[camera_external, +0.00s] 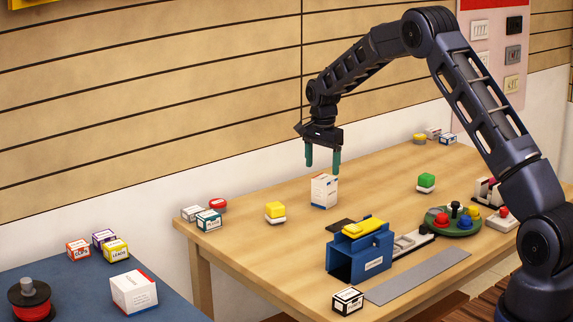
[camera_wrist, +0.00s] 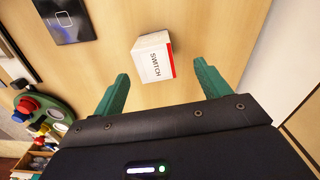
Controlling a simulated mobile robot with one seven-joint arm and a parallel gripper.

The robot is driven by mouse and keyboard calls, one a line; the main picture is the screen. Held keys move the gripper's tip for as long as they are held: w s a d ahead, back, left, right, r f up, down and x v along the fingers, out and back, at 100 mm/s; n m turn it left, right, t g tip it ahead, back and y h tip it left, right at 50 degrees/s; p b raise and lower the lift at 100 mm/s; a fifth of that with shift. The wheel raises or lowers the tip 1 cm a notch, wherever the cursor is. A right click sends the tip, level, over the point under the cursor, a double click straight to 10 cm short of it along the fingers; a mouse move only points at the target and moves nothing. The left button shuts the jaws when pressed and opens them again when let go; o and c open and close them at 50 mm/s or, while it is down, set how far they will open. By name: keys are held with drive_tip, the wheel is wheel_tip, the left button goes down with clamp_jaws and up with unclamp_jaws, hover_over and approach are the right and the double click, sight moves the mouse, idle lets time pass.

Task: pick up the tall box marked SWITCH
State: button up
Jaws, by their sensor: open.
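The white SWITCH box (camera_external: 324,191) with a red edge stands upright on the wooden table. In the wrist view the SWITCH box (camera_wrist: 153,57) shows its lettering and red stripe, ahead of the fingertips and between their lines. My gripper (camera_external: 322,170) is open and points down just above the box in the external view. Its two green fingers also show in the wrist view (camera_wrist: 160,70), spread apart with nothing between them. I cannot tell from these views exactly how high the fingertips are over the box top.
A yellow-topped button (camera_external: 275,211) stands left of the box. A blue holder (camera_external: 360,254) with a yellow piece on top is at the front. A green round base (camera_external: 453,224) with coloured knobs is at the right. A dark plate (camera_wrist: 64,20) shows in the wrist view.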

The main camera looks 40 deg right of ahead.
sight(322, 177)
wheel_tip(322, 177, down, 5)
drive_tip(key=shift+s+d+f, duration=0.1)
drive_tip(key=shift+s+f, duration=0.1)
drive_tip(key=shift+f, duration=1.1)
drive_tip(key=shift+s+d+f, duration=0.1)
drive_tip(key=shift+s+f, duration=0.05)
drive_tip(key=shift+f, duration=1.15)
drive_tip(key=shift+c, duration=0.2)
drive_tip(key=c, duration=1)
